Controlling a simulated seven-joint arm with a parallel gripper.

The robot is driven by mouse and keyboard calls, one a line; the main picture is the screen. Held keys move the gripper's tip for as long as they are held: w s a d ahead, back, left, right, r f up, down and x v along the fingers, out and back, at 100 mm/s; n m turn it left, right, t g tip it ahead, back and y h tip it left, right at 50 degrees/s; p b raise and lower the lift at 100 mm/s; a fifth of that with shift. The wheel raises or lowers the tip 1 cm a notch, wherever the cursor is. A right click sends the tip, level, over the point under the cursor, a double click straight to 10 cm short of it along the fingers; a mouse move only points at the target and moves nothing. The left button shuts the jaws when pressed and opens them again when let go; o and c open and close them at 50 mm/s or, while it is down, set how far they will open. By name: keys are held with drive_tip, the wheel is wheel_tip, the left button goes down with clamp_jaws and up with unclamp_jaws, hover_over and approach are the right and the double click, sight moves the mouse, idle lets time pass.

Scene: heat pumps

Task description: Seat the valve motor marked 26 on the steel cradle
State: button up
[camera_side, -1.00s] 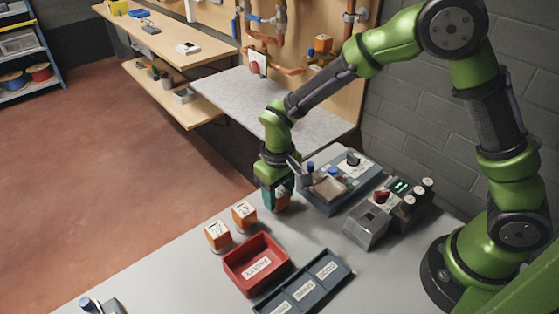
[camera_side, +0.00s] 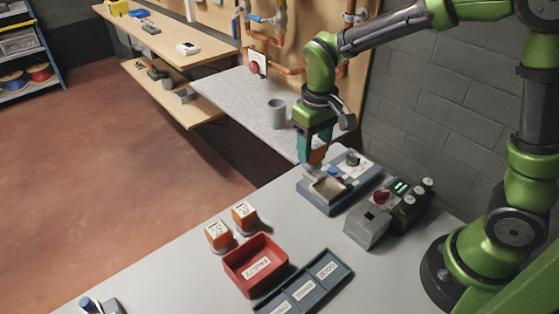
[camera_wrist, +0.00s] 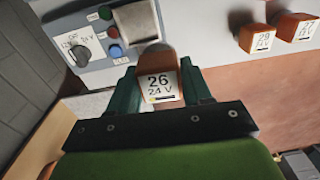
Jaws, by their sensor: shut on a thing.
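The orange valve motor (camera_wrist: 158,84) has a white label reading 26, 24 V. My gripper (camera_wrist: 158,92) is shut on it, with a dark green finger on each side. In the side view my gripper (camera_side: 316,147) holds the motor (camera_side: 318,156) over the far left part of the blue-grey test panel. A silvery metal piece, apparently the steel cradle (camera_wrist: 136,21), shows just beyond the motor in the wrist view. The motor's underside is hidden, so I cannot tell whether it touches the cradle.
The panel has a dial (camera_wrist: 80,52), buttons and a shallow grey tray (camera_side: 328,188). Two more orange motors (camera_side: 218,235) (camera_side: 244,215) stand beside the red bin (camera_side: 256,264). A sorting tray (camera_side: 333,270) and a grey device (camera_side: 367,225) are nearer. A grey mug (camera_side: 277,113) stands behind.

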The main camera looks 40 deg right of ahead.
drive_tip(key=shift+n, duration=0.5)
drive_tip(key=shift+s+d+f, duration=0.45)
drive_tip(key=shift+s+f, duration=0.1)
drive_tip(key=shift+f, duration=0.4)
drive_tip(key=shift+s+d+f, duration=0.5)
drive_tip(key=shift+f, duration=0.45)
drive_tip(key=shift+s+d+f, duration=0.45)
drive_tip(key=shift+s+f, duration=0.1)
drive_tip(key=shift+f, duration=0.4)
drive_tip(key=shift+f, duration=0.8)
drive_tip(key=o, duration=1.3)
drive_tip(key=shift+c, duration=0.2)
drive_tip(key=shift+r, duration=0.1)
wheel_tip(320, 180, up, 17)
drive_tip(key=s+d+r+m+t+y, duration=0.1)
drive_tip(key=s+m+t+y, duration=0.1)
drive_tip(key=s+m+t, duration=0.2)
drive_tip(key=s+t, duration=0.3)
drive_tip(key=s, duration=0.3)
drive_tip(key=shift+m, duration=0.3)
